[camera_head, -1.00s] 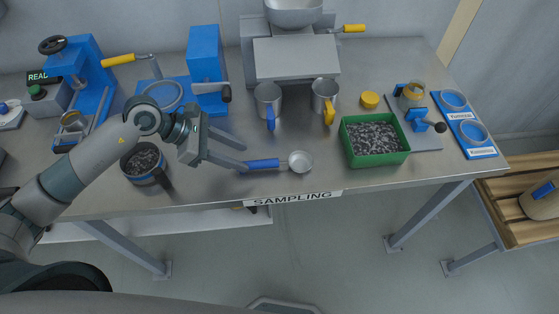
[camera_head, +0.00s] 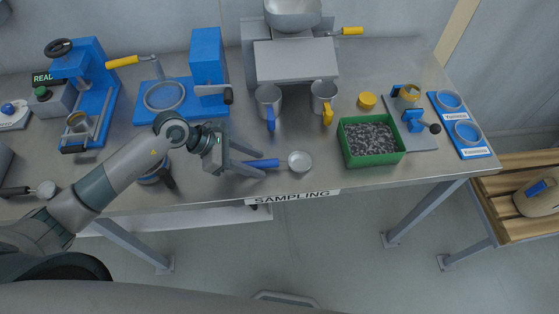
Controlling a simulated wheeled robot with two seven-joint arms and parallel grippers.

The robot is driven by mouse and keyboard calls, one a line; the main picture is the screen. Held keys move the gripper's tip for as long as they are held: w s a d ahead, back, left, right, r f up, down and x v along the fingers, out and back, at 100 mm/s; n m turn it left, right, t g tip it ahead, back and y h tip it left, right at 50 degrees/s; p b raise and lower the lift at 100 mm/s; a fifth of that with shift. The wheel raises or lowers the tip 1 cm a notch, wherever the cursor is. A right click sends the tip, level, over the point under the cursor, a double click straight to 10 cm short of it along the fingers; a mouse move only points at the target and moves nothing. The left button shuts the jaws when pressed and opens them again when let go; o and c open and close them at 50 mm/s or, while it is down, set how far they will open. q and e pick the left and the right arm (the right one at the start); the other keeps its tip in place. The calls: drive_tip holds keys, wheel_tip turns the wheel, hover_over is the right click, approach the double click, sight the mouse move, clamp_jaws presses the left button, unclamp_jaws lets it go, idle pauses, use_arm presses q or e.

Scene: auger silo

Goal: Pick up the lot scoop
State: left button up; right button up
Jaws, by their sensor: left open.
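A small scoop (camera_head: 300,161) with a round pale metal bowl and a blue handle (camera_head: 265,163) lies near the table's front edge, above the SAMPLING label. It appears to be the lot scoop. My left gripper (camera_head: 262,167) is open, its two fingers reaching to the right on either side of the blue handle in the picture. I see no grip on the scoop, and cannot tell whether the fingers touch it. My right gripper is not in view.
A green tray (camera_head: 347,149) of dark grains stands right of the scoop. Two metal jugs, one blue-handled (camera_head: 268,101) and one yellow-handled (camera_head: 324,95), stand behind it. A black-handled scoop (camera_head: 45,189) lies far left.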

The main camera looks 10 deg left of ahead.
use_arm(q)
drive_tip(key=shift+c, duration=0.5)
clamp_jaws()
drive_tip(key=shift+r, duration=0.15)
drive_tip(key=shift+r+b, duration=0.3)
drive_tip(key=shift+b, duration=0.05)
drive_tip(key=r+b, duration=0.2)
drive_tip(key=r, duration=0.1)
drive_tip(key=shift+s+d+r, duration=0.1)
drive_tip(key=shift+d, duration=0.1)
drive_tip(key=s+d+r+b, duration=0.3)
drive_tip(key=s+d+r, duration=0.4)
drive_tip(key=d, duration=0.1)
drive_tip(key=shift+d, duration=0.4)
drive_tip(key=shift+a, duration=0.1)
